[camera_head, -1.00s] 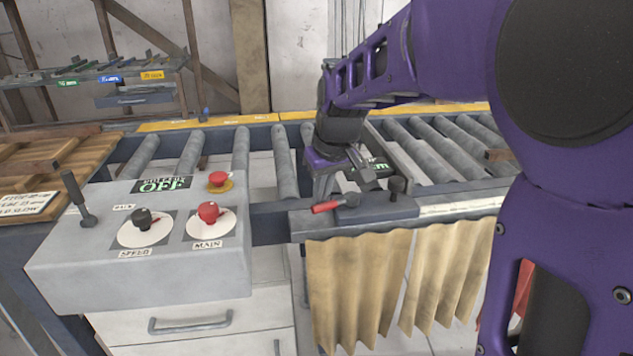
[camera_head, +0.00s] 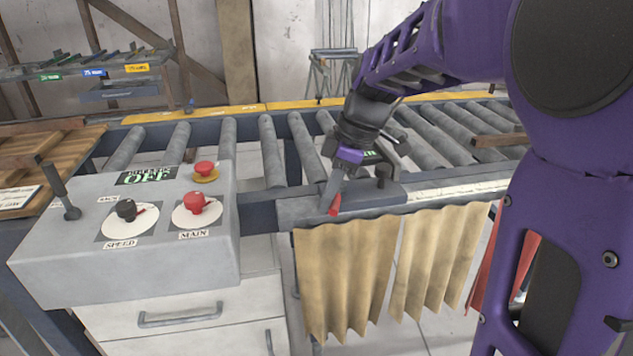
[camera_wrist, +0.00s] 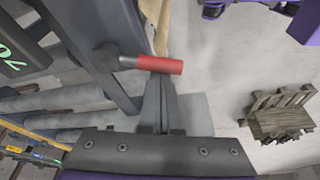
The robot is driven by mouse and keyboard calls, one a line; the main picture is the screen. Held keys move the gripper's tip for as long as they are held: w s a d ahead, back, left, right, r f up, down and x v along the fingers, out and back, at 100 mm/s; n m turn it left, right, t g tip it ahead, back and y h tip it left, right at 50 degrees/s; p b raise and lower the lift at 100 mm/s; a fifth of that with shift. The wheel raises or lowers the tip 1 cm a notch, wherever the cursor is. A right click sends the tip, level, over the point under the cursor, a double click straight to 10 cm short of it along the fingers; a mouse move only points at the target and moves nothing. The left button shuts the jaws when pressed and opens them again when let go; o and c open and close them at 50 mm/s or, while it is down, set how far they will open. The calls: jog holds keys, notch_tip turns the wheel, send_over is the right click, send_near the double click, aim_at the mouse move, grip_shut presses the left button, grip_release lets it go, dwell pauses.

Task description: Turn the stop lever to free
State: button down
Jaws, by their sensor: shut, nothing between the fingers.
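The stop lever has a red handle (camera_head: 335,205) at the front edge of the grey block on the conveyor side. The handle points toward the front, out over the edge. In the wrist view, the red handle (camera_wrist: 160,65) runs right from its dark pivot (camera_wrist: 106,55). My gripper (camera_head: 333,190) is shut and empty, pointing down right at the handle. In the wrist view, my gripper's fingers (camera_wrist: 159,82) are together, with their tips at the handle; I cannot tell whether they touch. In the head view the gripper hides the pivot.
A grey control box (camera_head: 70,255) with a display reading OFF (camera_head: 147,177) stands at left. Rollers (camera_head: 270,150) lie behind the lever. Tan curtains (camera_head: 345,270) hang below it.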

jog(key=n, duration=0.1)
jog(key=d+n, duration=0.1)
jog(key=shift+s+d+n+g, duration=0.2)
jog(key=shift+d+n+g, duration=0.1)
jog(key=shift+g, duration=0.1)
jog(key=shift+d, duration=0.35)
